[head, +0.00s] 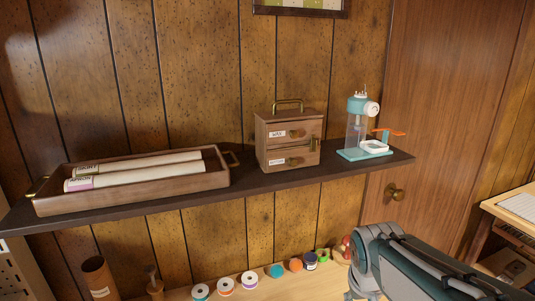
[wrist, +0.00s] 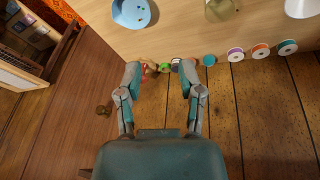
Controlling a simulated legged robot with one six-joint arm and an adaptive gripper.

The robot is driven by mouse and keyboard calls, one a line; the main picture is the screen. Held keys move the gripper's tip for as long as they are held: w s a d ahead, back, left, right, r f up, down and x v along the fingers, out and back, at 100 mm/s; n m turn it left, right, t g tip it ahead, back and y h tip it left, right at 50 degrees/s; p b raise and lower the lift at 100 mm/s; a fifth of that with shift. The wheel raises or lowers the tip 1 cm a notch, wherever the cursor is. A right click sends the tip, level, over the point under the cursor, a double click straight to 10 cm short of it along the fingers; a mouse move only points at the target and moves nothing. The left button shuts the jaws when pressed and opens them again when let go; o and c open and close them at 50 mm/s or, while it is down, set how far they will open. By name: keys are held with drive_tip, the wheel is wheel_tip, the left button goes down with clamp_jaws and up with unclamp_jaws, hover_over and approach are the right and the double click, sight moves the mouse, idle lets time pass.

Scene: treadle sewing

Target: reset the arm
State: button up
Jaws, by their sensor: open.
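My teal and grey gripper (wrist: 160,70) is open in the wrist view, its two fingers spread wide with nothing between them. Beyond the fingertips lie a red item (wrist: 147,69) and a small green spool (wrist: 164,67) on the wooden table (wrist: 185,30), apart from the fingers as far as I can tell. In the head view my arm enters at the lower right, with the gripper (head: 362,293) hanging down at the bottom edge, partly cut off.
A dark shelf (head: 240,194) holds a wooden tray (head: 130,200) with rolled sheets, a small drawer cabinet (head: 288,140) and a teal dispenser (head: 357,130). Several spools (head: 249,280) line the table's back. A door knob (head: 396,194) is right. A blue bowl (wrist: 134,12) sits on the table.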

drive_tip(key=s+a+r+t+y, duration=0.1)
drive_tip(key=s+a+r+t, duration=0.1)
drive_tip(key=s, duration=0.9)
drive_tip(key=shift+s+a+r, duration=0.35)
drive_tip(key=shift+r, duration=0.4)
